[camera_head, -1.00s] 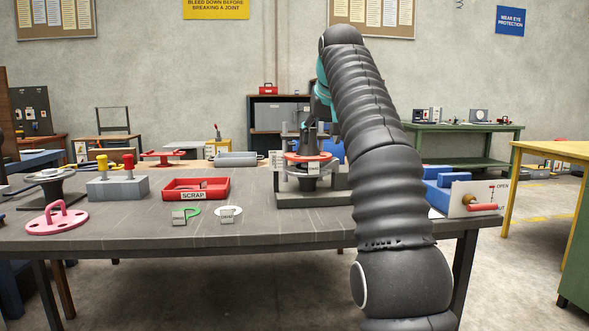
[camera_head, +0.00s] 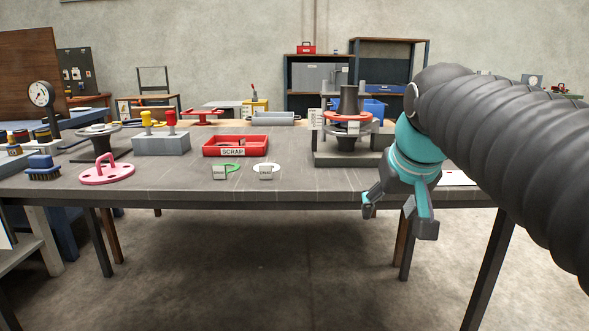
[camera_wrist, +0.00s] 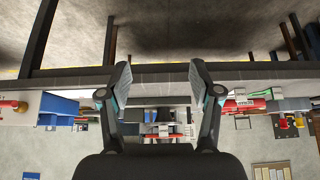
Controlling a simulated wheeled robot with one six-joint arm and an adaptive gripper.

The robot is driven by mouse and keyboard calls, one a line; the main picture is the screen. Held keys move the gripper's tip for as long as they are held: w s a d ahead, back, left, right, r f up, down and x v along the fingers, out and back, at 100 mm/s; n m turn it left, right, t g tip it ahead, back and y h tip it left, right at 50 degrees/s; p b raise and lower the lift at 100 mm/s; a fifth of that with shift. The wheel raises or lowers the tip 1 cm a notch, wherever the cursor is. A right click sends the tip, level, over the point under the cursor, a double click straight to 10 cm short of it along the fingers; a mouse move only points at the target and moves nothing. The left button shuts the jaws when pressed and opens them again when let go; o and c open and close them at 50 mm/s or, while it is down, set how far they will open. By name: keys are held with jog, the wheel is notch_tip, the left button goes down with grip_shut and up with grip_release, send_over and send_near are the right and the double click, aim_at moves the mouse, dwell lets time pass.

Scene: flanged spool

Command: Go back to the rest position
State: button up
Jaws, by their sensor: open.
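My gripper (camera_head: 400,215) hangs in front of the table's front edge at the right in the head view, with its two fingers spread and nothing between them. In the wrist view my gripper (camera_wrist: 160,85) also shows open and empty, and the picture is upside down. The flanged spool (camera_head: 348,108) stands upright in a grey fixture (camera_head: 345,160) on the table, behind and left of my gripper. A red ring-shaped part (camera_head: 340,116) sits around the spool. My gripper is clear of the spool and the fixture.
The grey table (camera_head: 300,188) carries a red SCRAP tray (camera_head: 236,140), a grey block with yellow and red knobs (camera_head: 160,143), a pink handled flange (camera_head: 107,172), a brush (camera_head: 42,168) and two small tags. The floor in front of the table is clear.

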jog(key=s+f, duration=1.5)
jog(key=f, duration=0.4)
jog(key=shift+s+f+g, duration=0.3)
jog(key=shift+f+g, duration=0.05)
jog(key=shift+g, duration=0.05)
